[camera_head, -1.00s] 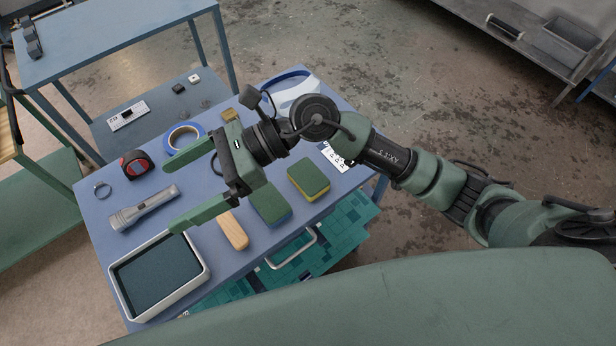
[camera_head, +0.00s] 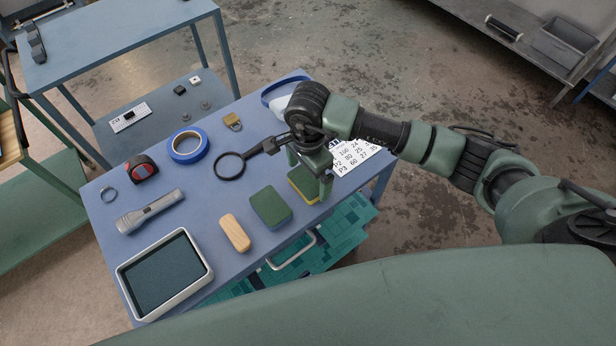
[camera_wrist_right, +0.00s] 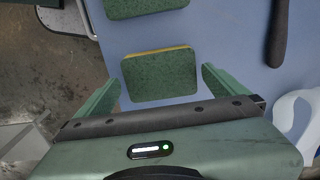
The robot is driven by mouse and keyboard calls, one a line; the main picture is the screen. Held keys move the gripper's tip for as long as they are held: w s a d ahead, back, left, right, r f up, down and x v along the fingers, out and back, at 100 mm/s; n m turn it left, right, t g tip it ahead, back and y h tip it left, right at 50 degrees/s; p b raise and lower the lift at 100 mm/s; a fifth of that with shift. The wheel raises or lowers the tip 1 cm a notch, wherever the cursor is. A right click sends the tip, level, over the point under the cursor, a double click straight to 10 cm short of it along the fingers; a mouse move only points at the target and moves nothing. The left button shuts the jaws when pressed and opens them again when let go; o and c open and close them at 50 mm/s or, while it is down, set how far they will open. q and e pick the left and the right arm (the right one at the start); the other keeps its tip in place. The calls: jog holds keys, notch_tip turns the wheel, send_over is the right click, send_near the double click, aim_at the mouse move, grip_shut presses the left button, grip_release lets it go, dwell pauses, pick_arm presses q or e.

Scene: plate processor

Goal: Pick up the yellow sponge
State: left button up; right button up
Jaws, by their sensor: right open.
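The yellow sponge (camera_head: 301,193) lies on the blue table near its right edge, with a dark green scouring top and a yellow side. It is partly hidden by my right gripper (camera_head: 309,172), which is above it and points down. In the right wrist view the sponge (camera_wrist_right: 160,76) sits between the spread fingers of the right gripper (camera_wrist_right: 160,85), with a gap on each side. The right gripper is open and empty. My left gripper is not in view.
A similar green-topped sponge (camera_head: 270,207) lies close by, beside a wooden block (camera_head: 235,233). A magnifying glass (camera_head: 230,167) lies behind them, its handle near the gripper. A printed sheet (camera_head: 357,160) is to the right. A tray (camera_head: 203,254) and flashlight (camera_head: 150,211) are left.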

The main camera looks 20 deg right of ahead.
aim_at(308, 180)
jog(key=shift+f, duration=0.75)
jog(key=c, duration=1.1)
jog(key=shift+c, duration=0.2)
jog(key=shift+r, duration=0.1)
notch_tip(308, 180, up, 20)
jog(key=b, duration=0.4)
